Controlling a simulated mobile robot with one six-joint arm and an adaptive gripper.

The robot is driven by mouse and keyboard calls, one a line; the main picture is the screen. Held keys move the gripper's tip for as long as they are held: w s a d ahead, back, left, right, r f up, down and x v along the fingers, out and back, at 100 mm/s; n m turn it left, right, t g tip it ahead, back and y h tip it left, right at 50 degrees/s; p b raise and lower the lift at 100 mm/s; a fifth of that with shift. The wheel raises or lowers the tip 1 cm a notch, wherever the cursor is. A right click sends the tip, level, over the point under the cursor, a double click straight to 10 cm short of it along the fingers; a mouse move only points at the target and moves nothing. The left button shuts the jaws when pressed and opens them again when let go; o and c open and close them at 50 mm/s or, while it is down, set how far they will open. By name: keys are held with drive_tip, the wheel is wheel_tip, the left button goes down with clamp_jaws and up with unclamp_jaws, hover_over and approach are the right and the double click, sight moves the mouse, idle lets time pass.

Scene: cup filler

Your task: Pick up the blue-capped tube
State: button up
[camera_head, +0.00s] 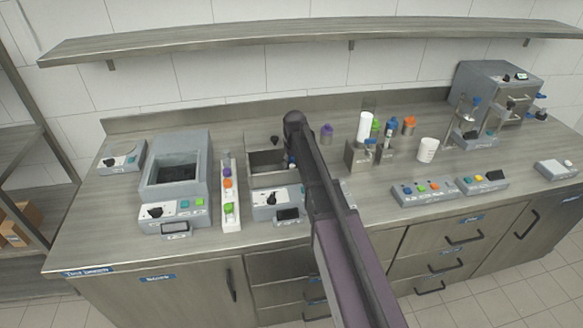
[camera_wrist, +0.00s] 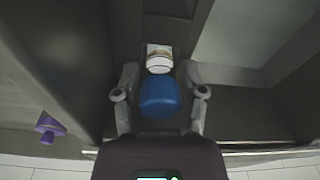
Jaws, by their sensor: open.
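The blue-capped tube (camera_wrist: 159,97) is in the middle of the wrist view, its blue cap towards me and a pale, labelled body (camera_wrist: 159,58) beyond it. My gripper (camera_wrist: 160,84) is open, with one finger on each side of the cap and no clear contact. In the head view a small blue and white bit of the tube (camera_head: 291,162) shows beside my arm, at the right of an open grey box (camera_head: 265,158). My arm hides most of the gripper there.
A purple-capped item (camera_wrist: 48,127) lies left of my gripper; a purple-capped bottle (camera_head: 327,133) stands behind my arm. A white rack with coloured caps (camera_head: 229,195) is left of the box. Bottles, including an orange-capped one (camera_head: 409,125), and a white cup (camera_head: 427,150) stand right.

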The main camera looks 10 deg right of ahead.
idle(0.4)
clamp_jaws()
drive_tip(key=shift+r, duration=0.2)
wheel_tip(320, 180, up, 18)
drive_tip(key=p, duration=1.8)
drive_tip(key=shift+f, duration=0.2)
